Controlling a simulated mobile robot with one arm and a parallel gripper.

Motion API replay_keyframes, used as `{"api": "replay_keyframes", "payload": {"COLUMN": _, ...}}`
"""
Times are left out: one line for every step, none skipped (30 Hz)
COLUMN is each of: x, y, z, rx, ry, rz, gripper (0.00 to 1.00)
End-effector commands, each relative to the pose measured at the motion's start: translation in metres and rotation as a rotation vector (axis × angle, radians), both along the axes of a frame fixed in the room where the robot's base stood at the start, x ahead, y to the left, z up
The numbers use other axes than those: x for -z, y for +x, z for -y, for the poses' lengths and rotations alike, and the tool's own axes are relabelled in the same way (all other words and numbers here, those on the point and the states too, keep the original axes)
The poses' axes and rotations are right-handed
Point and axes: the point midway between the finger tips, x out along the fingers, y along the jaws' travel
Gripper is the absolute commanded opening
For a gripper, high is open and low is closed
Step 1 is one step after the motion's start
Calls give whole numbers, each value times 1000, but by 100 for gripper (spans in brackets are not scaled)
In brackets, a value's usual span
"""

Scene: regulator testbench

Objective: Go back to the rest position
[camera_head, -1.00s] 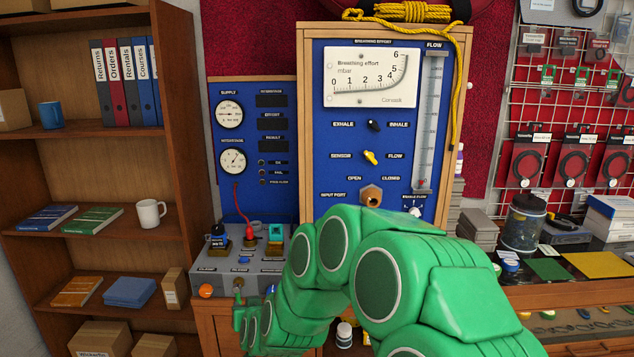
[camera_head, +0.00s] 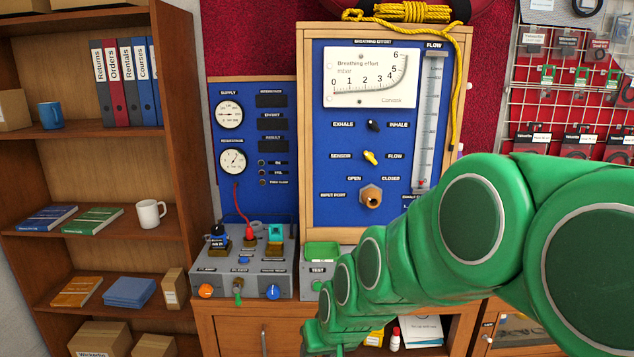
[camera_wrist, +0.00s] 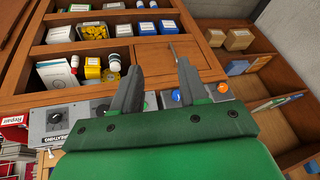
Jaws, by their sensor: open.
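My gripper (camera_wrist: 157,88) shows in the wrist view with its two dark fingers spread apart and nothing between them. Behind the fingers are the wooden cabinet front and the edge of the bench with its control boxes. In the head view my green arm reaches in from the right edge toward the lower middle, and the gripper itself is not clearly seen there. The blue test panel (camera_head: 325,222) stands upright behind the arm, with its gauge, knobs and brass input port (camera_head: 370,197) visible. The arm hides the panel's lower right corner.
The grey control box (camera_head: 225,283) with orange and blue knobs sits left of my arm. A wooden shelf (camera_head: 185,130) with binders, books and a white mug (camera_head: 150,213) stands at the left. A pegboard (camera_head: 530,100) with hanging packets is at the right.

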Motion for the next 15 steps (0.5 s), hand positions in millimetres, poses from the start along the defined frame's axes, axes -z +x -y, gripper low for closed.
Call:
{"api": "replay_keyframes", "payload": {"x": -4, "y": -14, "z": 12, "rx": 9, "ry": -17, "rz": -29, "gripper": 43}}
{"api": "replay_keyframes", "payload": {"x": -7, "y": -21, "z": 19, "rx": 15, "ry": -27, "rz": -46, "gripper": 43}}
{"api": "replay_keyframes", "payload": {"x": -9, "y": -34, "z": 28, "rx": 22, "ry": -41, "rz": -76, "gripper": 43}}
{"api": "replay_keyframes", "payload": {"x": -11, "y": -42, "z": 35, "rx": 28, "ry": -50, "rz": -94, "gripper": 43}}
{"api": "replay_keyframes", "payload": {"x": -12, "y": -51, "z": 41, "rx": 35, "ry": -61, "rz": -117, "gripper": 43}}
{"api": "replay_keyframes", "payload": {"x": -15, "y": -64, "z": 50, "rx": 45, "ry": -74, "rz": -145, "gripper": 43}}
{"api": "replay_keyframes", "payload": {"x": -17, "y": -73, "z": 56, "rx": 52, "ry": -85, "rz": -164, "gripper": 43}}
{"api": "replay_keyframes", "payload": {"x": -19, "y": -83, "z": 63, "rx": 60, "ry": -95, "rz": -186, "gripper": 43}}
{"api": "replay_keyframes", "payload": {"x": -21, "y": -95, "z": 72, "rx": 71, "ry": -108, "rz": -212, "gripper": 43}}
{"api": "replay_keyframes", "payload": {"x": -23, "y": -105, "z": 78, "rx": 79, "ry": -120, "rz": -236, "gripper": 43}}
{"api": "replay_keyframes", "payload": {"x": -25, "y": -115, "z": 84, "rx": 89, "ry": -129, "rz": -256, "gripper": 43}}
{"api": "replay_keyframes", "payload": {"x": -27, "y": -129, "z": 92, "rx": 102, "ry": -140, "rz": -285, "gripper": 43}}
{"api": "replay_keyframes", "payload": {"x": -30, "y": -139, "z": 97, "rx": 112, "ry": -149, "rz": -306, "gripper": 43}}
{"api": "replay_keyframes", "payload": {"x": -32, "y": -149, "z": 103, "rx": 123, "ry": -158, "rz": -325, "gripper": 43}}
{"api": "replay_keyframes", "payload": {"x": -34, "y": -163, "z": 110, "rx": 137, "ry": -169, "rz": -358, "gripper": 43}}
